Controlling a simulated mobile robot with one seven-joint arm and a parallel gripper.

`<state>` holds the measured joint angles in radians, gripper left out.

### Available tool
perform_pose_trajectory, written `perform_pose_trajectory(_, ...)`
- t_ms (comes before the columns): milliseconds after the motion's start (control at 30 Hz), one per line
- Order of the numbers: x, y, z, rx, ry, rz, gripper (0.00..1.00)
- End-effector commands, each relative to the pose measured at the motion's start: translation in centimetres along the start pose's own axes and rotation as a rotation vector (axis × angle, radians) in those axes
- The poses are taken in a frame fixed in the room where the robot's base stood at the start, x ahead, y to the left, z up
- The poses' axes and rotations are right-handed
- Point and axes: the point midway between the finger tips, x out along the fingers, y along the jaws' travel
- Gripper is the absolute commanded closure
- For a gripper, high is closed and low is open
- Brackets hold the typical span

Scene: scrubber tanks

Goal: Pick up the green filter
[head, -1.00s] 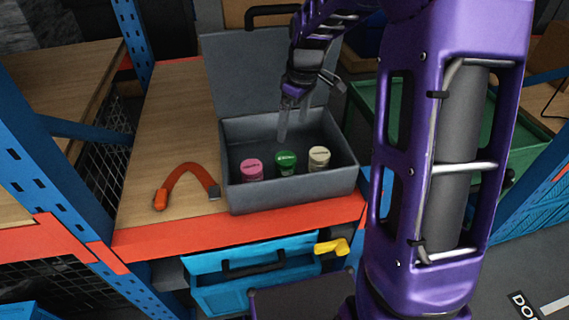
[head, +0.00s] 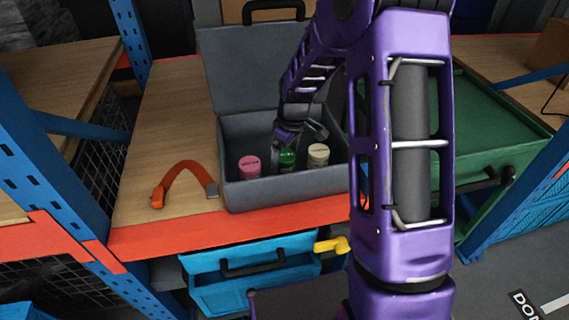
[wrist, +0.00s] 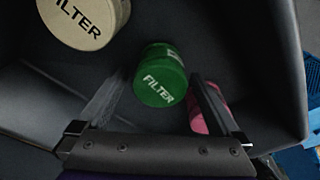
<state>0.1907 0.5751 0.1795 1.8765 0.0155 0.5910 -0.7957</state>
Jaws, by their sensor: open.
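The green filter (head: 287,158) stands between two other filters in the open grey case on the shelf. In the wrist view the green filter (wrist: 162,76) has its labelled end towards me. My gripper (head: 279,160) is lowered into the case, and one finger partly covers the green filter in the head view. In the wrist view my gripper (wrist: 155,100) is open, with a finger to either side of the green filter's near end. I cannot tell whether either finger touches it.
A pink filter (head: 249,166) stands to the left and a cream filter (head: 317,156) to the right, both close by. The case walls (head: 290,186) surround them, with the raised lid (head: 248,75) behind. An orange strap-like tool (head: 180,180) lies on the shelf left of the case.

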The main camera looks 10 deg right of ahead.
Motion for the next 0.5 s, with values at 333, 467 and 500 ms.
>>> perform_pose_trajectory(333, 0.04, 0.03, -0.02, 0.000, 0.000, 0.001, 0.23)
perform_pose_trajectory(467, 0.03, 0.02, -0.02, 0.000, 0.000, 0.001, 0.47)
perform_pose_trajectory(500, 0.03, 0.03, -0.02, 0.000, 0.000, 0.001, 0.54)
